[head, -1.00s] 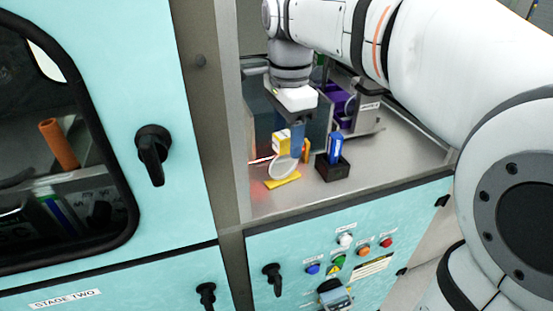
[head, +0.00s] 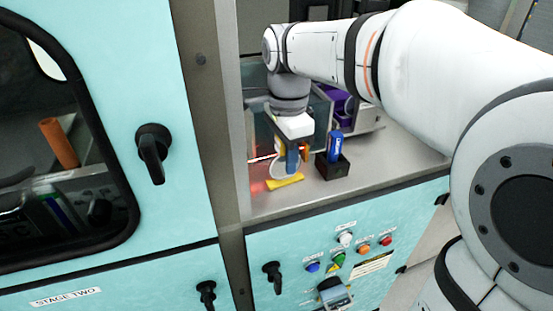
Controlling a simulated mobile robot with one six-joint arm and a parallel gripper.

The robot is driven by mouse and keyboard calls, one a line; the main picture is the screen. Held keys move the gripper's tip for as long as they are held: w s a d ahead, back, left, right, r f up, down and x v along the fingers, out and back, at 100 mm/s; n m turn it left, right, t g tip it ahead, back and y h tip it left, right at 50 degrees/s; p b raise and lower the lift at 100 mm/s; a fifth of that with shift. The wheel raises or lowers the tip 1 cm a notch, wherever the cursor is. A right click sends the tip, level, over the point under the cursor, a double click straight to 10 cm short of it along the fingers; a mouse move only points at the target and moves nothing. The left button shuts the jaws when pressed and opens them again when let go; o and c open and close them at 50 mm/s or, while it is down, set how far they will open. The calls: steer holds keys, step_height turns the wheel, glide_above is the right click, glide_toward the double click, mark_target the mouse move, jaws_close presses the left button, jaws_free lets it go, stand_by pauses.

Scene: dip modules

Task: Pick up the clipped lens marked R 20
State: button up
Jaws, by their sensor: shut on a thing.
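The clipped lens, a pale round disc (head: 282,170) with a yellow clip, stands at the left of the metal counter, just above or on a yellow piece (head: 285,181). My gripper (head: 290,162) points down over it. It is shut on the clipped lens, with a blue finger in front of the disc and covering much of the clip. I cannot read the R 20 marking at this size. Whether the lens touches the counter is unclear.
A black holder (head: 332,167) with a blue block (head: 336,144) stands just right of my gripper. A grey machine with purple parts (head: 340,102) is behind. The counter (head: 400,158) at right is clear. A teal door panel (head: 190,130) bounds the left.

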steer(key=c, duration=0.4)
steer(key=shift+r, duration=0.1)
